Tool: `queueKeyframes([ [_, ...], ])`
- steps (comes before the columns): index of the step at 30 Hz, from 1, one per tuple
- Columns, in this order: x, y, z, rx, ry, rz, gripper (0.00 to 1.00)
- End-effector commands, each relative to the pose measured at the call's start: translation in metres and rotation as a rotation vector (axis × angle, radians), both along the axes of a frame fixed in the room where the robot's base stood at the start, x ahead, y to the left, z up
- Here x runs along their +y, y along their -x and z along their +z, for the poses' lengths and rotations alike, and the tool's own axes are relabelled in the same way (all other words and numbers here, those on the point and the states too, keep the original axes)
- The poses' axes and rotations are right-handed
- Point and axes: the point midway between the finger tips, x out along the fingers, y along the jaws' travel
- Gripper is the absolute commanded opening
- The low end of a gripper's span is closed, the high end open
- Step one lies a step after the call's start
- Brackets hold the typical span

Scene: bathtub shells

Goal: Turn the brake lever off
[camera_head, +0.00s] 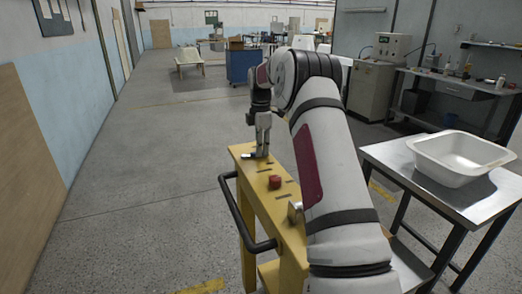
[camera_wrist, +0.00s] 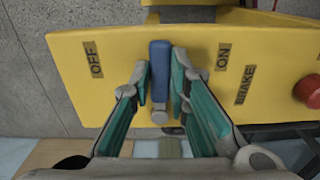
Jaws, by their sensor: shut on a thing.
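The blue brake lever (camera_wrist: 160,66) stands upright in the wrist view, about midway between the OFF label (camera_wrist: 93,59) on the left and the ON label (camera_wrist: 223,57) on the right. It is on a yellow panel (camera_wrist: 270,52). My gripper (camera_wrist: 161,78) has one green-padded finger on each side of the lever and is shut on it. In the head view, my gripper (camera_head: 257,153) is down at the far end of the yellow cart (camera_head: 250,178). I cannot make out the lever there.
A red button (camera_head: 275,182) sits on the cart top, nearer than my gripper. A black handle bar (camera_head: 240,215) runs along the cart's left side. A metal table (camera_head: 480,207) with a white tub (camera_head: 447,168) stands to the right. The floor to the left is clear.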

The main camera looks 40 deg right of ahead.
Motion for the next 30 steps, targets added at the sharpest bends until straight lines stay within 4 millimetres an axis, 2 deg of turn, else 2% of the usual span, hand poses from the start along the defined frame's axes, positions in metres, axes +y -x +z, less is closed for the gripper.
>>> queueKeyframes([
  [19, -0.0008, -0.0038, 0.001, -0.004, 0.002, 0.049, 0.0],
  [20, -0.0008, -0.0038, 0.001, -0.004, 0.002, 0.049, 0.23],
  [21, -0.0008, -0.0038, 0.0009, -0.004, 0.002, 0.048, 0.32],
  [22, -0.0008, -0.0037, 0.0009, -0.004, 0.002, 0.048, 0.37],
  [30, -0.0007, -0.0031, 0.0005, -0.001, 0.0, 0.046, 0.37],
])
